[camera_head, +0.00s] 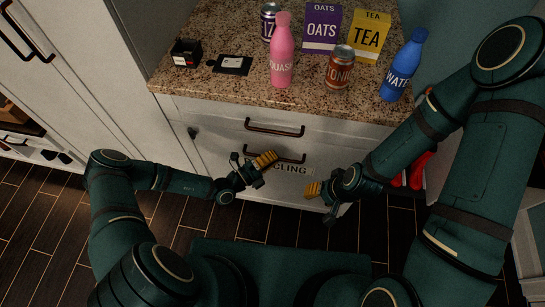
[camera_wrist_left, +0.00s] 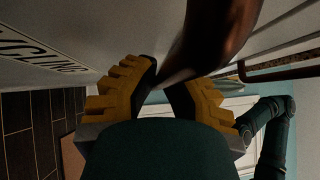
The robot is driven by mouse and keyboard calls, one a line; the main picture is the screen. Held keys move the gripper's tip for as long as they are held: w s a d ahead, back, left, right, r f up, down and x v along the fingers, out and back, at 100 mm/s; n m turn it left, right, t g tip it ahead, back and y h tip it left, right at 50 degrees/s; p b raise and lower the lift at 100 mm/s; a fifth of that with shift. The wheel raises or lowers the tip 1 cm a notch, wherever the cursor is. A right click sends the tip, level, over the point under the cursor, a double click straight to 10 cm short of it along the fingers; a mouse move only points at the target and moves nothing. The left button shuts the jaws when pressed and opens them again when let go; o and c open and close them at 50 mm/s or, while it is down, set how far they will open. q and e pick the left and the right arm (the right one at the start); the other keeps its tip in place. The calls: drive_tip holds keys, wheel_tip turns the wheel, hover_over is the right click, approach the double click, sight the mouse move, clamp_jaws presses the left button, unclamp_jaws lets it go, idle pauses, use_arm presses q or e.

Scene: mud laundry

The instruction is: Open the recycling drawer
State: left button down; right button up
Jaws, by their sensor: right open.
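The recycling drawer (camera_head: 235,165) is the lower white front under the counter, and it looks closed. Its label (camera_head: 292,169) is partly covered by my left gripper and also shows in the left wrist view (camera_wrist_left: 45,50). Its dark bar handle (camera_head: 291,159) is above the label. My left gripper (camera_head: 265,160) is at the handle's left part. In the left wrist view the handle (camera_wrist_left: 215,35) passes between the yellow fingers, but whether they press on it is unclear. My right gripper (camera_head: 312,190) is open and empty, below and right of the handle.
An upper drawer handle (camera_head: 274,127) is just above. The granite counter (camera_head: 215,88) holds a pink bottle (camera_head: 282,55), a tonic can (camera_head: 340,68), a blue water bottle (camera_head: 402,68) and boxes. Red items (camera_head: 418,172) are right of the cabinet. Dark floor (camera_head: 40,215) is clear at left.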

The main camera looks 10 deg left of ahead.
use_arm(q)
drive_tip(key=shift+s, duration=0.1)
drive_tip(key=shift+s, duration=0.3)
drive_tip(key=c, duration=1.4)
unclamp_jaws()
drive_tip(key=shift+s, duration=0.35)
drive_tip(key=o, duration=0.4)
drive_tip(key=shift+s, duration=0.15)
drive_tip(key=shift+w, duration=0.2)
drive_tip(key=shift+s+a, duration=0.1)
drive_tip(key=v, duration=1.1)
drive_tip(key=shift+s+a+f, duration=0.1)
drive_tip(key=shift+s+a, duration=0.15)
drive_tip(key=shift+a, duration=0.1)
